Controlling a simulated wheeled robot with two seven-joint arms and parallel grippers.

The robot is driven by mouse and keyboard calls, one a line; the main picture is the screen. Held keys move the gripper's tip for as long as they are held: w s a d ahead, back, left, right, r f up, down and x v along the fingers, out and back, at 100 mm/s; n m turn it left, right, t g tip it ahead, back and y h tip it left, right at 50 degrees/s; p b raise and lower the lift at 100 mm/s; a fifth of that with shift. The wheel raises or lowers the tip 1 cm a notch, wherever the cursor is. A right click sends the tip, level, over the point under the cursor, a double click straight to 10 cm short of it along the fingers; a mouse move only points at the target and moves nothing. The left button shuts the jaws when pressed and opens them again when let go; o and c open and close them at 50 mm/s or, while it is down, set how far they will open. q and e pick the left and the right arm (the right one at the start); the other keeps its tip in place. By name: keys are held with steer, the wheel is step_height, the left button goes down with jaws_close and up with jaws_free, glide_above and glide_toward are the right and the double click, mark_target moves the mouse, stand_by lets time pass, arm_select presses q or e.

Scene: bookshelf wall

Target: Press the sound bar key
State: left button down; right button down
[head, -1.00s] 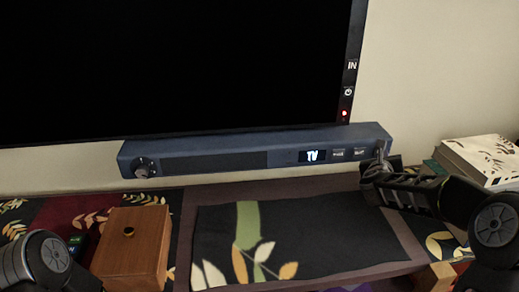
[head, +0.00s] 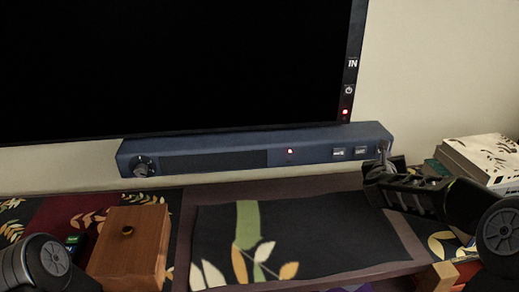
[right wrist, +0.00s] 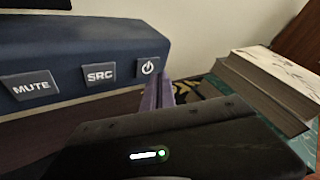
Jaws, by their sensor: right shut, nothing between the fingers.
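The blue-grey sound bar (head: 215,162) lies below the TV, a knob at its left end. A small red light (head: 290,151) glows on its front, and its display is dark. In the right wrist view its right end carries the MUTE key (right wrist: 31,87), the SRC key (right wrist: 99,75) and the power-symbol key (right wrist: 148,66). My right gripper (head: 381,165) is shut and empty at the bar's right end. Its fingertips (right wrist: 160,92) are just below and right of the power-symbol key; I cannot tell whether they touch the bar. My left gripper is out of view.
The large black TV (head: 180,65) stands behind the bar, a red light on its right frame. Books (head: 485,155) lie at the right, close to my right arm. A wooden box (head: 130,250) stands at the front left. The dark patterned mat (head: 330,225) is clear.

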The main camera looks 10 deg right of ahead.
steer(key=s+b, duration=0.3)
steer(key=s, duration=0.3)
steer(key=shift+b, duration=0.3)
